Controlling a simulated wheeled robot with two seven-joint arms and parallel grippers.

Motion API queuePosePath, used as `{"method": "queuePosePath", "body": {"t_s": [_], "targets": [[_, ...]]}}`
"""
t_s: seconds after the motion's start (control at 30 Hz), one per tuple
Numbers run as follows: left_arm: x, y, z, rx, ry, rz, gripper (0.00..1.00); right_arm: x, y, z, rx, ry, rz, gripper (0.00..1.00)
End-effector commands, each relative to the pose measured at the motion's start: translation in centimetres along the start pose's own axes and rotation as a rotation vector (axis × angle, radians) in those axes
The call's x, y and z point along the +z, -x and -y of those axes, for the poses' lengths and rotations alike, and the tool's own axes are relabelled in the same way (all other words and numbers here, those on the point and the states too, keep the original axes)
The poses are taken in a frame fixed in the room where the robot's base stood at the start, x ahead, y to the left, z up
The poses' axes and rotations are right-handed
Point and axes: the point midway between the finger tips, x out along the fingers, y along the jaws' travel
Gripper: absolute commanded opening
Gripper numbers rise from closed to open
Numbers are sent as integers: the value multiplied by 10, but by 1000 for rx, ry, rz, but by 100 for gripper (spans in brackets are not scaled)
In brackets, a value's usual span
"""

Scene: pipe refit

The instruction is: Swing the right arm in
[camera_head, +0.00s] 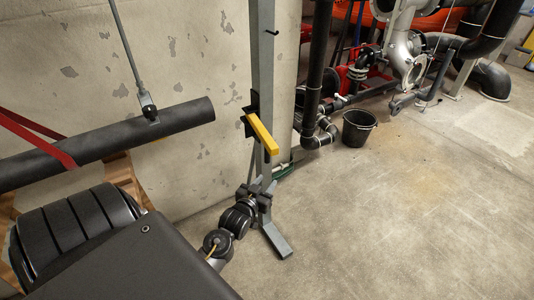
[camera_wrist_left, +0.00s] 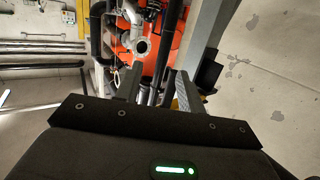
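A yellow arm (camera_head: 261,134) sticks out from a dark bracket (camera_head: 248,118) on a grey upright post (camera_head: 262,60) by the wall. It slants down to the right. My left gripper (camera_head: 258,189) is low in front of the post, below the yellow arm and apart from it. In the left wrist view its two fingers (camera_wrist_left: 156,88) stand apart with nothing held between them. The grey post (camera_wrist_left: 204,40) rises behind the right-hand finger there. My right gripper is not in view.
A dark pipe (camera_head: 110,143) hangs at the left from a rod (camera_head: 127,50) and a red strap (camera_head: 35,138). A black bucket (camera_head: 358,127) and a grey valve (camera_head: 405,45) with pipework stand at the back. The floor at the right is clear.

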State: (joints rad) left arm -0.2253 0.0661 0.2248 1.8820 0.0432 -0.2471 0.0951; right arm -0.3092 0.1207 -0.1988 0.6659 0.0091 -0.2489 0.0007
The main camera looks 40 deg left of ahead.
Motion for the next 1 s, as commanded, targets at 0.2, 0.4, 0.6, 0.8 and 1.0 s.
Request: {"method": "queuePosePath", "body": {"t_s": [0.2,0.4,0.6,0.8,1.0], "targets": [[46,1,-10,24,-15,97,39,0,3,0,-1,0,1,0],[87,5,-20,47,-29,182,39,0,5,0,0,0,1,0],[128,14,-29,69,-45,268,39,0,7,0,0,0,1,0],[164,25,-36,88,-61,343,39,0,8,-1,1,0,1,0],[187,34,-40,102,-73,393,39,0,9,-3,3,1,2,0]]}}
